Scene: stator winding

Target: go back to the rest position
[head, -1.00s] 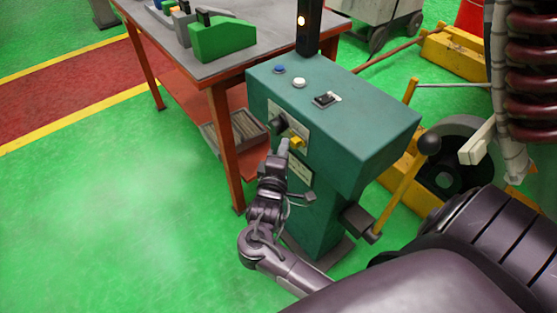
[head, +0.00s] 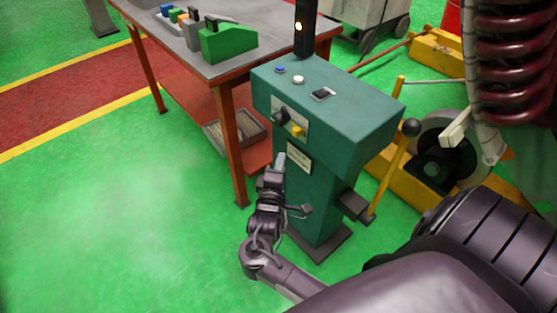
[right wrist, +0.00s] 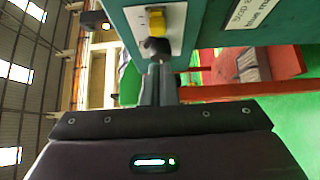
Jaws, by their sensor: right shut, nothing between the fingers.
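My right gripper (head: 280,160) is in front of the green control cabinet (head: 330,110), below its front panel. Its fingers are shut with nothing between them. On the panel are a black rotary knob (head: 281,115) and a yellow switch (head: 298,131). The gripper looks apart from both of them in the head view. In the right wrist view the shut fingers (right wrist: 159,85) point toward the black knob (right wrist: 156,47), with the yellow switch (right wrist: 156,22) behind it. My left gripper is not in view.
A workbench (head: 285,40) with red legs stands at the upper left, holding a green block (head: 228,43) and other coloured blocks. The green floor (head: 100,210) at the left is clear.

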